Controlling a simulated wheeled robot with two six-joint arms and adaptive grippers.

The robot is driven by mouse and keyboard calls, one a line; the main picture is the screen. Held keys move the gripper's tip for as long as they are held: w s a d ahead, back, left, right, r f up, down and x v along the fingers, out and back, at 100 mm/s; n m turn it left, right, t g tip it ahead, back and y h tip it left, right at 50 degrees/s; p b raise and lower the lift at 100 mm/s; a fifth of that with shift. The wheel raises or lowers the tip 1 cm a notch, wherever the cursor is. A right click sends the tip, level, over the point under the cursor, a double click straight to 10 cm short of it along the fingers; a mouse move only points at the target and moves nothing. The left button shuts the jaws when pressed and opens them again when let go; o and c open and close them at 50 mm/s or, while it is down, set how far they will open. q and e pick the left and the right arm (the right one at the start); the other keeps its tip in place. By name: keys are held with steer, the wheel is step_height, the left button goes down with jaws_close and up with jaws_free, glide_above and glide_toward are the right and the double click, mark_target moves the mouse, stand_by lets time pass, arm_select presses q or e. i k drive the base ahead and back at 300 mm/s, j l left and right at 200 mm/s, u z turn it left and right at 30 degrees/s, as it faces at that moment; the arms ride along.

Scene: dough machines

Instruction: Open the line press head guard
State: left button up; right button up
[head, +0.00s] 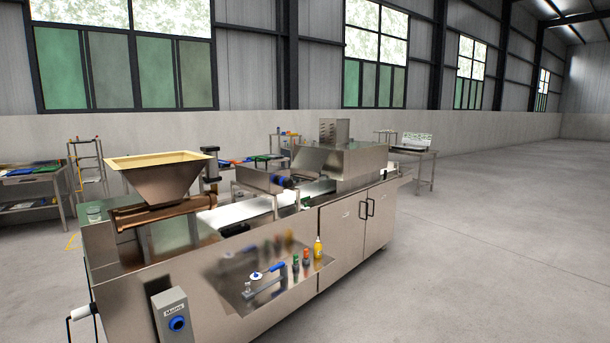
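The dough line (345,240) is a long stainless steel machine standing ahead of me. A boxy steel head (358,165) sits over its belt at the far right end. A slanted steel panel (310,160) adjoins this head on its left; it looks lowered, but I cannot tell for sure whether it is the press head guard or whether it is shut. A smaller steel unit (262,179) with a dark blue roller or knob end stands over the belt nearer the middle. Neither of my grippers shows in the head view.
A hopper (158,175) tops the machine's left end. Tables stand behind, left and right (425,157). The floor at right (480,250) is clear.

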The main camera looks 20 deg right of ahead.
mark_target(309, 162)
steer(key=i+l+z, duration=0.55)
steer(key=i, duration=0.3)
steer(key=i+l+z, duration=0.3)
steer(key=i, duration=0.15)
steer(key=i+z, duration=0.3)
steer(key=i, duration=0.15)
steer(key=i+u, duration=0.35)
steer(key=i+l+u, duration=0.4)
steer(key=i, duration=0.15)
steer(key=i+l+u, duration=0.2)
steer(key=i+u, duration=0.15)
steer(key=i, duration=0.05)
